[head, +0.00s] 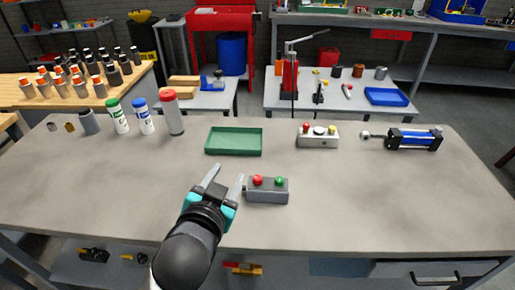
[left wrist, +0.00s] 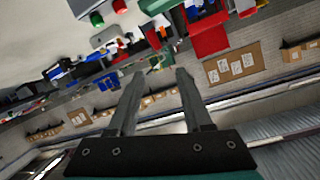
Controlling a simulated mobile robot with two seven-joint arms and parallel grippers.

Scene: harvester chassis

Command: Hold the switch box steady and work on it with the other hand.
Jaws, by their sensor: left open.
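A grey switch box (head: 268,192) with a red button and a green button on top lies on the near middle of the workbench. Its red button also shows at the top left of the left wrist view (left wrist: 97,19). My left gripper (head: 226,176) is open and empty, just left of the switch box. Its right finger is close to the box's left end; I cannot tell whether they touch. In the left wrist view the two fingers (left wrist: 160,76) are apart with nothing between them. My right gripper is in neither view.
A green tray (head: 234,142) lies behind the gripper. A pale control box (head: 318,142) with several buttons and a blue cylinder (head: 413,139) are at the back right. Several bottles (head: 145,118) stand at the back left. The grey workbench (head: 400,205) is clear at right front.

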